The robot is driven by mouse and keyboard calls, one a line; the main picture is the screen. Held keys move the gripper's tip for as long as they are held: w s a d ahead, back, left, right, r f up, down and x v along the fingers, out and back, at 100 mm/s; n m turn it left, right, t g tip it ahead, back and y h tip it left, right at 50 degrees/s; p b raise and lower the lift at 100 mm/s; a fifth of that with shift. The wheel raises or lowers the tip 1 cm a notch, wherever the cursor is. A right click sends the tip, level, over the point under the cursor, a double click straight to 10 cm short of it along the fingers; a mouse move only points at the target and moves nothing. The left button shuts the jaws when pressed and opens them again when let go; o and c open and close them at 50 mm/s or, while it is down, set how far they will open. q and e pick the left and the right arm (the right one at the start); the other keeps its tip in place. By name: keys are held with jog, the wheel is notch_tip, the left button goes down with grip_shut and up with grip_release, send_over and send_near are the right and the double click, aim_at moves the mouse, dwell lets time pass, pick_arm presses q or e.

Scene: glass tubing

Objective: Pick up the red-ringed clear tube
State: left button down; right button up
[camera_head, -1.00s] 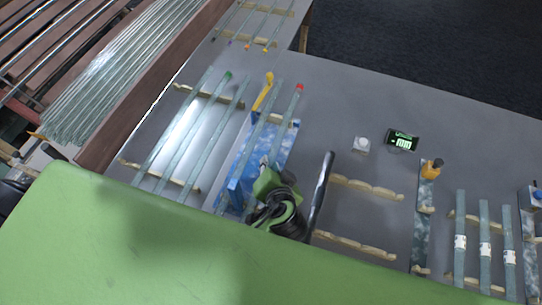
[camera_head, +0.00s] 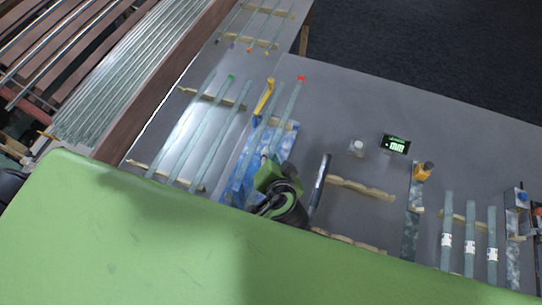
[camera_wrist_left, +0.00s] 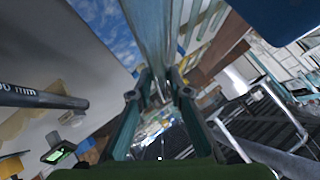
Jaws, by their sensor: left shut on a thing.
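The red-ringed clear tube (camera_head: 289,103) slants down from its red end at the top toward my left gripper (camera_head: 271,172). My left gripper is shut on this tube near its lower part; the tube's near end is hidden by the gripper. In the left wrist view, a clear bluish tube (camera_wrist_left: 152,35) runs between the fingers of my left gripper (camera_wrist_left: 158,88). My right gripper is not in view.
A blue marbled block (camera_head: 245,165) with a yellow lever (camera_head: 264,97) lies under and beside the tube. A green-ringed tube (camera_head: 212,120) rests on wooden racks to the left. A dark rod (camera_head: 320,182) and an empty rack (camera_head: 360,188) are right. A small display (camera_head: 396,144) stands beyond.

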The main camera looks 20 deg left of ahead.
pick_arm(q)
notch_tip(320, 180, up, 7)
jog(key=p, duration=0.5)
jog(key=shift+p, duration=0.3)
jog(key=shift+r, duration=2.4)
